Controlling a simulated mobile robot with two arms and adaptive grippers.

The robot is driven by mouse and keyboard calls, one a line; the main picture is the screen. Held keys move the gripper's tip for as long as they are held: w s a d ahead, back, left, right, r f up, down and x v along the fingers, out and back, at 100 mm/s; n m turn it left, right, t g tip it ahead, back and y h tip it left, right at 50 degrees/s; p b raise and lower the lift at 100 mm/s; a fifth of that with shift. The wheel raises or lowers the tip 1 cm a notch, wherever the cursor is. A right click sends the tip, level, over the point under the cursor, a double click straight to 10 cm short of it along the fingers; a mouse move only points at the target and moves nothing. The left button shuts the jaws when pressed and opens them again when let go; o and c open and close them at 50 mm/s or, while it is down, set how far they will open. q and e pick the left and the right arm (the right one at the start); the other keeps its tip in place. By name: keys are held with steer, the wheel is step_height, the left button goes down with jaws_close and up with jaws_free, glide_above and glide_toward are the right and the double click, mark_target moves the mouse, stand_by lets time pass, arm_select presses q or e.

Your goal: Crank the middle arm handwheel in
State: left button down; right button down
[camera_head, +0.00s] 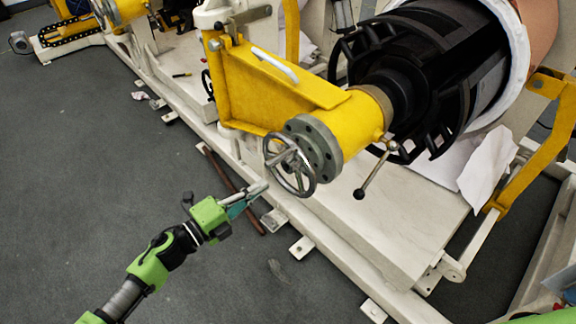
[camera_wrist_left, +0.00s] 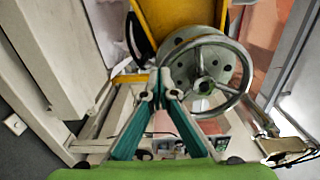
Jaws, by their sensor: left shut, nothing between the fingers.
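The middle arm handwheel (camera_head: 290,160) is a grey spoked wheel on the end flange of the yellow arm (camera_head: 270,88) in the head view. In the left wrist view the handwheel (camera_wrist_left: 204,86) faces me, right of and beyond the fingertips. My left gripper (camera_head: 258,189) is below and left of the wheel's rim, with its fingers together and nothing between them. In the wrist view the teal fingers of my left gripper (camera_wrist_left: 160,82) converge near the wheel's left rim; I cannot tell whether they touch it. My right gripper is out of view.
A lever with a dark ball knob (camera_head: 360,193) hangs right of the wheel. A black ribbed drum (camera_head: 425,80) stands behind the arm. The white machine base (camera_head: 345,250) runs below the wheel. A reddish rod (camera_head: 233,190) lies along the base. Open grey floor (camera_head: 80,180) lies left.

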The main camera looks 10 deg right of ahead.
arm_select(q)
steer(key=shift+w+a+r, duration=0.35)
steer(key=shift+w+r, duration=0.1)
steer(key=shift+w, duration=0.05)
steer(key=shift+s+f, duration=0.15)
steer(key=v, duration=0.9)
steer(key=shift+s+d+f, duration=0.25)
stand_by(0.4)
